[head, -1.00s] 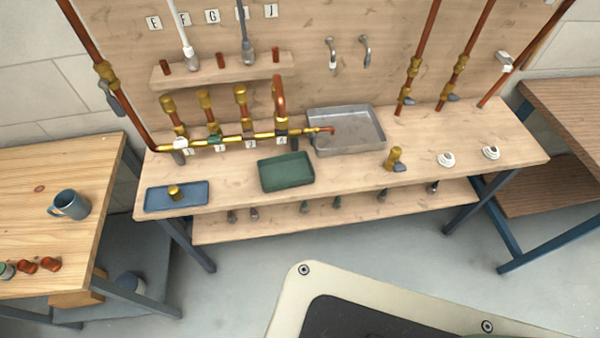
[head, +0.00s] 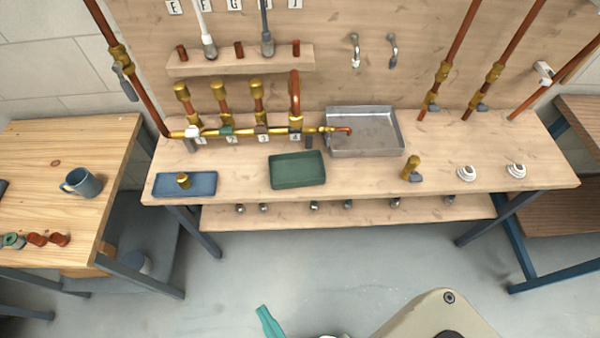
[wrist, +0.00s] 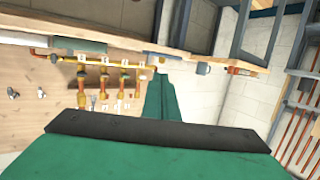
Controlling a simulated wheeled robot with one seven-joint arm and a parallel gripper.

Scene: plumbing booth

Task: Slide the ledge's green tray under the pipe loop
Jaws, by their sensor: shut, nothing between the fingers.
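The green tray (head: 297,183) is a shallow, empty rectangular tray lying on the wooden ledge (head: 355,180), in front of the right end of the brass pipe run. A bent copper pipe (head: 295,88), which looks like the pipe loop, rises behind it at that end. The tray is apart from the pipes. My gripper (wrist: 163,88) has green fingers shut together with nothing between them. It is in the air, well short of the ledge. A teal tip (head: 268,322), likely its finger, shows at the bottom of the head view.
A blue tray (head: 205,185) with a brass fitting lies to the left. A brass valve (head: 411,168) and white round fittings (head: 467,173) stand to the right. A side table (head: 75,150) holds a mug (head: 82,183).

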